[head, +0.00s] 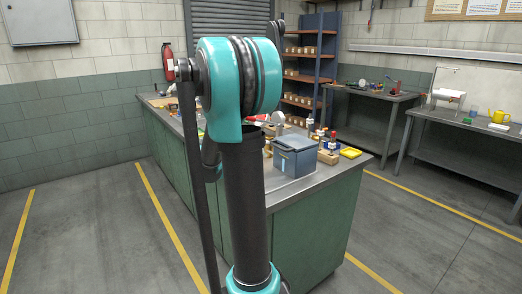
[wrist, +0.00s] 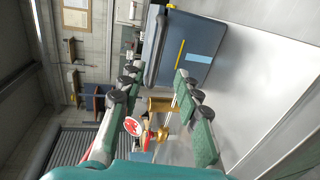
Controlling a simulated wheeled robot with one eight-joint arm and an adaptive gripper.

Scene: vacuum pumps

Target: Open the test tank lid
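The test tank (head: 296,162) is a blue-grey box on the corner end of the green-sided bench in the head view. Its lid (head: 294,143) lies flat on top and looks shut. In the wrist view, which is turned on its side, the tank (wrist: 190,50) fills the upper middle, with the darker lid (wrist: 154,42) along its left side. My gripper (wrist: 157,74) is open and empty, its two green-padded fingers apart and pointing at the tank's lid side. Whether a finger touches the tank cannot be told. In the head view my arm hides the gripper.
The metal benchtop (head: 290,188) has bare room in front of the tank. A brass part (wrist: 160,104) and a red round part (wrist: 132,126) show beyond the fingers.

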